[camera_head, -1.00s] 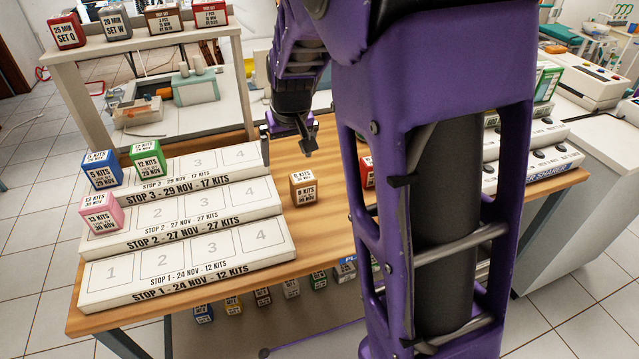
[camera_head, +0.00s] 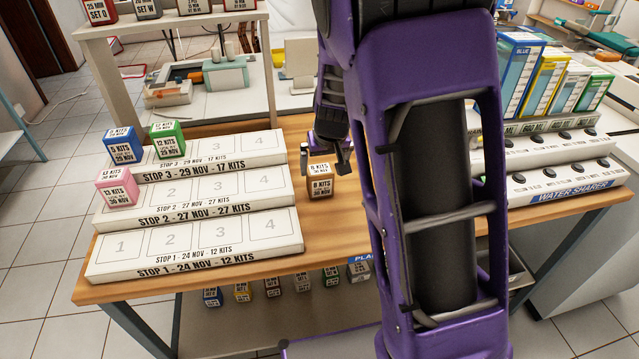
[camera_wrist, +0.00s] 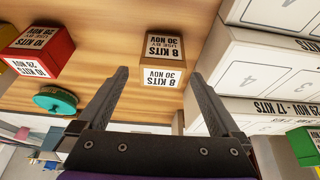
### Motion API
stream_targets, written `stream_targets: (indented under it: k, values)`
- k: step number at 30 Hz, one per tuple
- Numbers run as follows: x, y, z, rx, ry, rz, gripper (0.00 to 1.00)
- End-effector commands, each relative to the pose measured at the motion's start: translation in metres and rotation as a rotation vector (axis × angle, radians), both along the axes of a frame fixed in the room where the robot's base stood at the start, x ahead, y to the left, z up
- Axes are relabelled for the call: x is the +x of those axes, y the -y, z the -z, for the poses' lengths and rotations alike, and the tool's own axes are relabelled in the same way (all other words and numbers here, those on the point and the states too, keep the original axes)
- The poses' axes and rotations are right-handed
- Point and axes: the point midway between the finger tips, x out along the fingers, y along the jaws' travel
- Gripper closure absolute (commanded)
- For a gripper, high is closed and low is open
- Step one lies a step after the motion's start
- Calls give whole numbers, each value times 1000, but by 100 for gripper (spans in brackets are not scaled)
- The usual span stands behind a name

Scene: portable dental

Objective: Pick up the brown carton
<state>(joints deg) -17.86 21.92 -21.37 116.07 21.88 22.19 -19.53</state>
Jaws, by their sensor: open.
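The brown carton (camera_head: 320,181) stands upright on the wooden table, right of the stepped white racks. Its labels read "8 KITS" and "30 NOV". In the wrist view the brown carton (camera_wrist: 164,62) appears upside down, ahead of and between the two fingers, with no finger visibly touching it. My gripper (camera_head: 327,160) is just behind and above the carton in the head view, and its fingers (camera_wrist: 162,92) are spread apart and empty. My purple arm hides the table right of the carton.
Stepped racks (camera_head: 200,252) to the left hold blue (camera_head: 122,145), green (camera_head: 167,139) and pink (camera_head: 117,188) cartons. In the wrist view a red carton (camera_wrist: 38,50) and a green round thing (camera_wrist: 55,100) lie to the left. The table in front of the brown carton is clear.

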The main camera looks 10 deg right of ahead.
Motion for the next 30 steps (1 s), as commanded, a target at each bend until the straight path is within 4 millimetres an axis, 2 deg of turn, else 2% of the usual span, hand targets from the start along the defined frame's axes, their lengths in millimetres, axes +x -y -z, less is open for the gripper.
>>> stream_targets:
  k: [1, 3, 10, 18, 28, 30]
  values:
    - [4, 1, 11, 0, -1, 2, 0]
    - [7, 0, 18, -1, 0, 1, 0]
    - [14, -1, 30, 0, 0, -1, 0]
    - [34, -3, 64, 0, 0, 2, 0]
    - [37, -4, 69, 0, 1, 0, 0]
    - [37, -4, 69, 0, 1, 0, 13]
